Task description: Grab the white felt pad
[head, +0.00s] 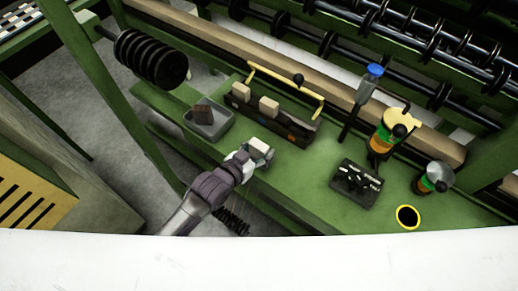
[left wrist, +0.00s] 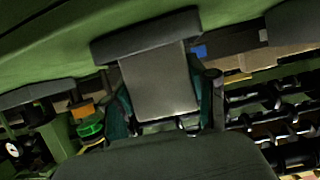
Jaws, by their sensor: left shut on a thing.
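My left gripper (head: 260,153) reaches in over the green bench, just in front of the long dark holder. It is shut on a small pale block-shaped thing, which I take to be the white felt pad (head: 258,147). In the left wrist view the pad (left wrist: 160,85) shows as a greyish-white rectangular face between the gripper's dark fingers; its edges are partly hidden by them. My right gripper is not in view.
A dark holder (head: 292,128) with pale blocks and a yellow handle stands behind the gripper. A grey tray (head: 222,128) with a brown block is to its left. A black slotted block (head: 368,200) and a yellow-rimmed hole (head: 407,217) lie to the right. Bare bench lies between.

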